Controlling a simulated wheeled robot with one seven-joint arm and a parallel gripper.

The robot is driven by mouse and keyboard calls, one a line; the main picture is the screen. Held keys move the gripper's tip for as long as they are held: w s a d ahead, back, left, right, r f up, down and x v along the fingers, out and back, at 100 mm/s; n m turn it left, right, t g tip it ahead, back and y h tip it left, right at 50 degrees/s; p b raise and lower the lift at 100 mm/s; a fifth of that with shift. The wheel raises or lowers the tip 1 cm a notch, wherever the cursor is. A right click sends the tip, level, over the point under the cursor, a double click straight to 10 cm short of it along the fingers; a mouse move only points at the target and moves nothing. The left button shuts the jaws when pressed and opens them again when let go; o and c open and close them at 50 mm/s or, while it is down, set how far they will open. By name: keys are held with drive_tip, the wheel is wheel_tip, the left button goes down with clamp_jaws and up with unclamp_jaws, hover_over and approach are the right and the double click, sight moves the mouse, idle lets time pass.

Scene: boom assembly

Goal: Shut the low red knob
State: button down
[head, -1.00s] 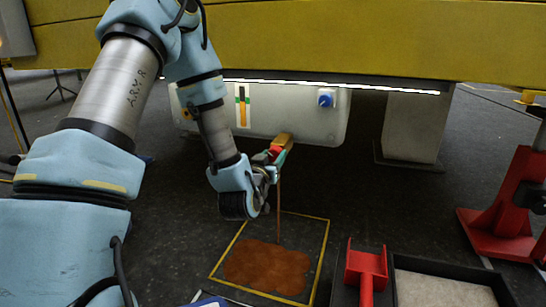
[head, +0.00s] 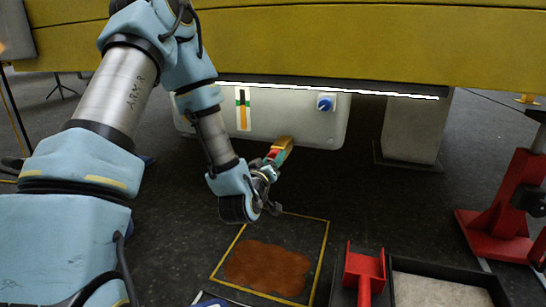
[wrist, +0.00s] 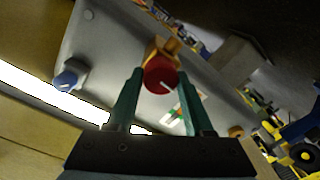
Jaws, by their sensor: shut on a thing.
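The low red knob (wrist: 160,78) sits on the end of a brass tap (wrist: 164,48) low on the grey tank, with a white line across its face. The tap also shows in the head view (head: 284,146). My gripper (wrist: 162,84) is shut on the knob, one green finger on each side of it. In the head view my gripper (head: 268,168) reaches the tap from the left and below and partly hides the knob. No liquid falls from the tap now. A brown puddle (head: 266,268) lies on the floor inside a yellow outline.
The grey tank (head: 290,125) carries a blue knob (head: 326,102) and a level gauge (head: 243,108). A yellow beam (head: 350,40) runs above it. A red scoop (head: 364,266) and a black tray (head: 450,275) stand front right, near a red stand (head: 505,225).

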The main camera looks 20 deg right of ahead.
drive_tip(key=n+p, duration=0.2)
drive_tip(key=n, duration=0.3)
drive_tip(key=shift+a+p, duration=0.15)
drive_tip(key=shift+p, duration=0.25)
drive_tip(key=shift+f+n+p, duration=0.1)
drive_tip(key=shift+n+p, duration=1)
drive_tip(key=shift+n, duration=1.2)
drive_tip(key=shift+c, duration=1.4)
unclamp_jaws()
drive_tip(key=p+v, duration=0.6)
drive_tip(key=v, duration=0.4)
drive_tip(key=shift+s+a, duration=0.25)
